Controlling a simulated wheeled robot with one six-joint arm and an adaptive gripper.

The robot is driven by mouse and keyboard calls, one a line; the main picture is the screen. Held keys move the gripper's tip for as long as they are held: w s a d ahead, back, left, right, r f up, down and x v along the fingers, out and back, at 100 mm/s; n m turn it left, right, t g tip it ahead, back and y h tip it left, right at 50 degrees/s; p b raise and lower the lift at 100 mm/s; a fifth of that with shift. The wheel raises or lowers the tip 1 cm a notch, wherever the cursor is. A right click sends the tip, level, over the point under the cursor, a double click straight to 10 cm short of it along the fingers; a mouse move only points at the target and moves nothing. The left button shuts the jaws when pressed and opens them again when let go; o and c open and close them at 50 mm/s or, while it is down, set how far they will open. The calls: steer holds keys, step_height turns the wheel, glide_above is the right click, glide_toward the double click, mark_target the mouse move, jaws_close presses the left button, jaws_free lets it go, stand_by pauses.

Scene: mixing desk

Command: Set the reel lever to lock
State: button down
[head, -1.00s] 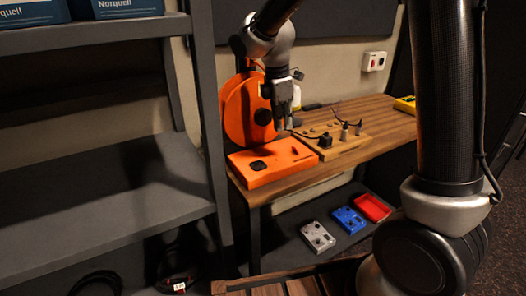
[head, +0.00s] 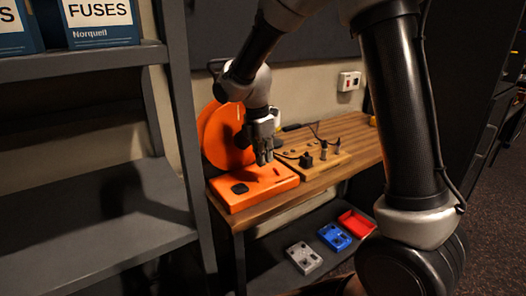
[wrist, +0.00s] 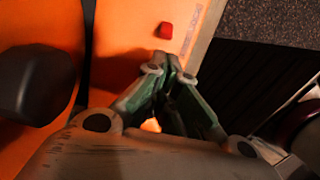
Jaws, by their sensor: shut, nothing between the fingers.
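The orange reel (head: 217,133) stands upright on the wooden desk, behind an orange base (head: 238,200) with a black pad (head: 240,188) on its top. In the wrist view a small red knob (wrist: 165,30) stands out from the orange base (wrist: 125,35), beside a printed strip too blurred to read. It may be the lever's tip; its setting cannot be told. My gripper (head: 264,160) is shut and empty, pointing down over the base. In the wrist view its fingertips (wrist: 168,62) are close to the red knob; contact cannot be told. A dark hub (wrist: 35,85) shows at left.
A wooden board (head: 310,158) with black knobs and cables lies right of the base. Grey, blue and red trays (head: 356,224) lie on the lower shelf. A grey shelf rack (head: 95,205) stands close on the left.

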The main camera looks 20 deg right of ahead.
mark_target(274, 169)
steer(key=shift+w+d+f, duration=0.1)
steer(key=shift+d+f, duration=0.1)
steer(key=shift+f, duration=1.15)
steer(key=shift+w+d+f, duration=0.1)
steer(key=shift+d+f, duration=0.1)
steer(key=shift+f, duration=1.15)
steer(key=shift+d+r+y, duration=0.1)
steer(key=shift+r+y, duration=0.1)
steer(key=shift+y, duration=0.2)
steer(key=shift+d+r+g+y, duration=0.2)
steer(key=shift+d+g+y, duration=0.1)
steer(key=shift+y, duration=0.2)
steer(key=shift+w+d+r+y, duration=0.2)
steer(key=shift+d+r+y, duration=0.05)
steer(key=shift+y, duration=0.45)
steer(key=y, duration=0.1)
steer(key=d+g+y, duration=0.1)
steer(key=r+y, duration=0.1)
steer(key=y, duration=0.1)
steer(key=shift+w+d+g, duration=0.3)
steer(key=shift+d+g, duration=0.1)
steer(key=shift+s+a, duration=0.1)
steer(key=shift+r, duration=0.8)
